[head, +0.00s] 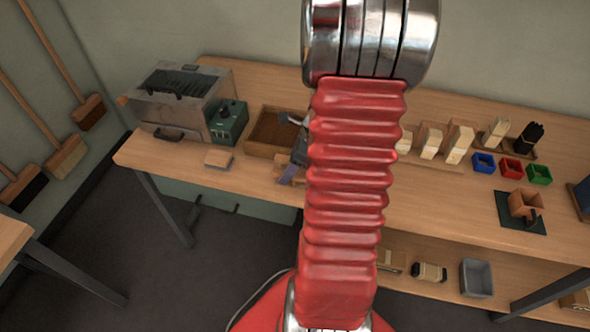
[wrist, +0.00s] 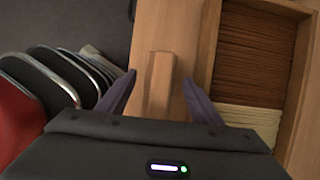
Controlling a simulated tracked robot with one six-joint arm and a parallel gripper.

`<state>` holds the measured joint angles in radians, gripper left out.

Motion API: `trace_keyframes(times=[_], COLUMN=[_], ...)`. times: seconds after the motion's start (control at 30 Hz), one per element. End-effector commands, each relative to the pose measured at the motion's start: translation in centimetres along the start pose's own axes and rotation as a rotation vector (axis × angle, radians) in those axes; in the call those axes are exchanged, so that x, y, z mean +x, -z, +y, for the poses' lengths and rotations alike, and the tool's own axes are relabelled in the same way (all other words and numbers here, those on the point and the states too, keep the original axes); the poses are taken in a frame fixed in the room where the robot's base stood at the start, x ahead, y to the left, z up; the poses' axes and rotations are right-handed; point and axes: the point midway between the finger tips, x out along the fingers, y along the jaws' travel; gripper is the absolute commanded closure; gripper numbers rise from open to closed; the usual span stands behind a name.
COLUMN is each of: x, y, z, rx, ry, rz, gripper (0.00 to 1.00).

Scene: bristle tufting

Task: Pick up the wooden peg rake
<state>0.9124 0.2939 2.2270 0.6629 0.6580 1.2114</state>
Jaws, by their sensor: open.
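A plain wooden piece (wrist: 159,92), seemingly the peg rake, lies on the bench top in the wrist view, near the bench edge. Its pegs cannot be made out. My gripper (wrist: 159,78) is open, with one purple finger on each side of the piece. No finger clearly touches it, and its near end is hidden behind the gripper body. In the head view my gripper (head: 291,174) is low over the bench's front edge, partly behind my red arm. A bit of pale wood (head: 286,164) shows beside the fingers there.
A wooden tray (wrist: 211,50) with brown and cream bristle material lies right beside the piece; its rim is close to the right finger. In the head view a metal machine (head: 180,95) and a small block (head: 218,158) stand left. Brush blocks (head: 458,143) and coloured bins (head: 511,168) stand right.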

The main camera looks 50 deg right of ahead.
Motion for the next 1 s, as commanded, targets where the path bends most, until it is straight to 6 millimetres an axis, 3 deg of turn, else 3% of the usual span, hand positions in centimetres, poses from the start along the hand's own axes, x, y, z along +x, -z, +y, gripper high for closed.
trace_keyframes(times=[0.6,1.0], x=[0.45,0.45], y=[0.0,0.01], z=[-0.02,-0.02], rx=[0.001,0.001], ry=[0.001,0.001], rz=[0.0,0.0], gripper=[0.41,0.68])
